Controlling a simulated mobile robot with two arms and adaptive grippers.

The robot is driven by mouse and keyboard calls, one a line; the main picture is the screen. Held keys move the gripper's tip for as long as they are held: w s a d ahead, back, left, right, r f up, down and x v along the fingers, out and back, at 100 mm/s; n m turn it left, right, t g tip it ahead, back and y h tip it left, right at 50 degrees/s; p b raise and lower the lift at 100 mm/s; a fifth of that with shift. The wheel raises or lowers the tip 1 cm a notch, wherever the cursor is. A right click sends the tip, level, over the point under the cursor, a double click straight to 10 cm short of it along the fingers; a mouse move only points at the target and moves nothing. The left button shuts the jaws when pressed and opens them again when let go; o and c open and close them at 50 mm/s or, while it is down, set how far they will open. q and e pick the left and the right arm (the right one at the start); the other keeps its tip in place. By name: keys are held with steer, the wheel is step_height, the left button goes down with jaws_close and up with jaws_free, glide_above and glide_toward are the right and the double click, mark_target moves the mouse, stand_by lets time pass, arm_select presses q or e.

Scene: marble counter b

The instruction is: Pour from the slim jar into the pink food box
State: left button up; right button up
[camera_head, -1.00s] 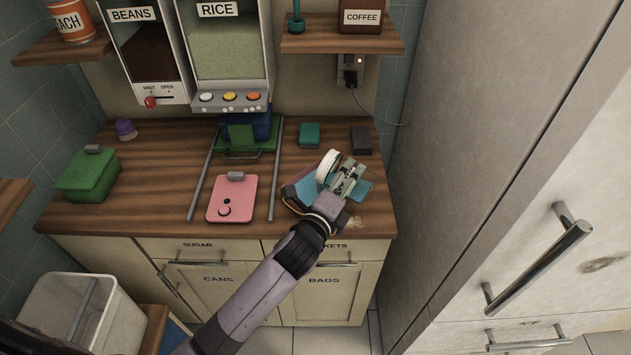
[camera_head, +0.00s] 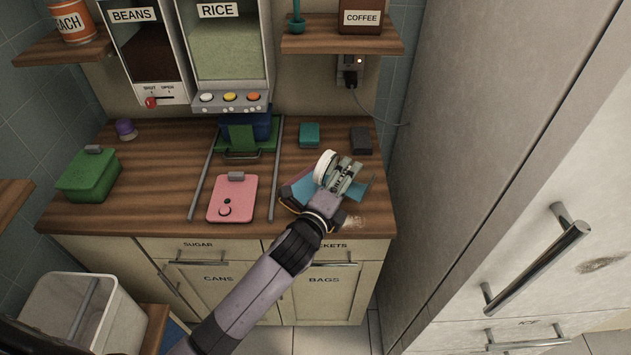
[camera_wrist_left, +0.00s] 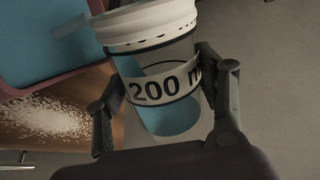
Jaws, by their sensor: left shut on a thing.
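My left gripper (camera_head: 343,176) is shut on the slim jar, a clear jar with a thick white top (camera_head: 325,167) and a "200" label. The jar (camera_wrist_left: 165,88) fills the middle of the left wrist view, between both fingers. It is held tilted above the food box, its top toward the left in the head view; I cannot see into its mouth or any contents. The food box (camera_wrist_left: 40,48) stands open below, with a pinkish wall and blue inside; the arm partly hides it in the head view. My right gripper is not in view.
White grains (camera_wrist_left: 45,118) lie spilled on the wooden counter beside the box. A pink lid (camera_head: 232,198) lies flat to the left, between two grey rails. A green box (camera_head: 90,174) stands far left. Teal (camera_head: 309,135) and dark (camera_head: 361,140) blocks sit behind. A tall cabinet bounds the right.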

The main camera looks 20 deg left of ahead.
arm_select(q)
steer(key=shift+a+n+p, duration=0.2)
steer(key=shift+n+p, duration=0.1)
steer(key=shift+n, duration=0.2)
stand_by(0.6)
steer(key=shift+s+d+f+m+b, duration=0.2)
steer(key=shift+d+m+b, duration=0.45)
steer(key=shift+m, duration=0.55)
steer(key=shift+w+d, duration=0.1)
